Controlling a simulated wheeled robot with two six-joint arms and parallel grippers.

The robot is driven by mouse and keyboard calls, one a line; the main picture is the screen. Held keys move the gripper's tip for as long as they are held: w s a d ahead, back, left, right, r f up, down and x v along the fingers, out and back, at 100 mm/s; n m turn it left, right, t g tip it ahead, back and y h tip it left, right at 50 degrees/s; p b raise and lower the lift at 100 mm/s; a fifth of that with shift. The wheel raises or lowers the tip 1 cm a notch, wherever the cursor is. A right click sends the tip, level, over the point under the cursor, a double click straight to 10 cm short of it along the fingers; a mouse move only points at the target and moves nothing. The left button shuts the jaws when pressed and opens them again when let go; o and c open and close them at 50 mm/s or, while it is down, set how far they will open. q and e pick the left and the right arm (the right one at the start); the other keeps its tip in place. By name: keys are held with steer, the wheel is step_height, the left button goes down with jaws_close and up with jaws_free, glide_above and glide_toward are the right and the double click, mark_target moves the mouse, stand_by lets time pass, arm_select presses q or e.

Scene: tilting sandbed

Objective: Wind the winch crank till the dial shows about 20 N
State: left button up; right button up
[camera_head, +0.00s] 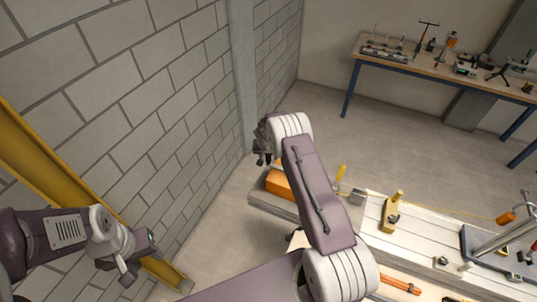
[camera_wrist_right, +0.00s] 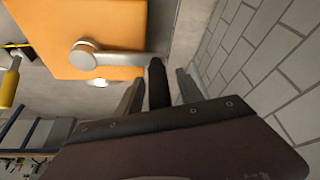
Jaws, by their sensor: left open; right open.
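The orange winch box (camera_head: 278,184) sits at the left end of the bench, partly hidden by my right arm. In the right wrist view the winch box (camera_wrist_right: 120,22) fills the upper left. Its grey crank arm (camera_wrist_right: 122,59) runs from a round hub to a dark handle (camera_wrist_right: 157,85). My right gripper (camera_head: 263,160) is by the box in the head view. In the wrist view its open fingers (camera_wrist_right: 162,90) lie on either side of the handle; I cannot tell whether they touch it. My left gripper (camera_head: 128,270) is open and empty, away at the left. I cannot make out a dial.
The white plank bench (camera_head: 420,240) runs right, with a yellow handle (camera_head: 341,172), a yellow block (camera_head: 390,214) and a metal stand (camera_head: 505,236). A yellow beam (camera_head: 50,165) and block wall are at left. A tool table (camera_head: 400,66) stands at the back. Floor between is clear.

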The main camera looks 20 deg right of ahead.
steer(key=shift+c, duration=0.3)
jaws_close()
stand_by(0.7)
stand_by(0.4)
